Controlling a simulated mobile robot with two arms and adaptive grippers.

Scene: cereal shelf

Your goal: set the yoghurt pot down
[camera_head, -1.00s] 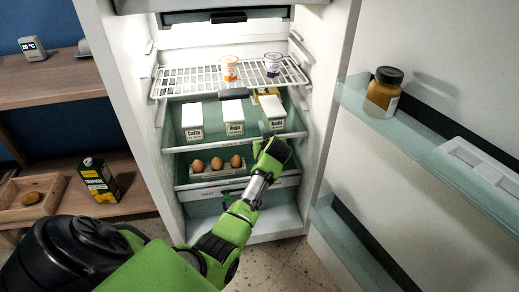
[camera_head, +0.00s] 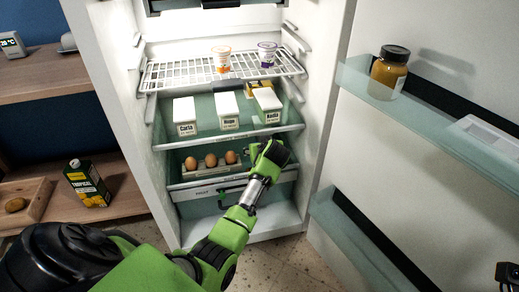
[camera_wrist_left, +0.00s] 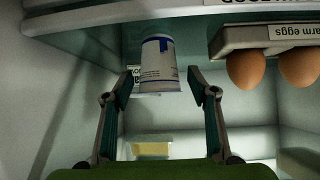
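A white yoghurt pot with a blue band (camera_wrist_left: 159,64) shows in the left wrist view, where the picture is upside down. It seems to stand upright on the egg shelf, beside the egg rack (camera_wrist_left: 262,36). My left gripper (camera_wrist_left: 160,84) has its fingers on either side of the pot, with a small gap visible at each side. In the head view my left gripper (camera_head: 270,153) is at the shelf front, right of the eggs (camera_head: 211,160), and hides the pot. A dark part at the lower right corner (camera_head: 508,274) may be my right gripper; its fingers do not show.
White boxes labelled with names (camera_head: 228,111) stand on the shelf above. Two small pots, orange (camera_head: 221,61) and purple (camera_head: 267,55), stand on the wire rack (camera_head: 190,73). The open door (camera_head: 435,130) bounds the right, with a mustard-coloured jar (camera_head: 388,73).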

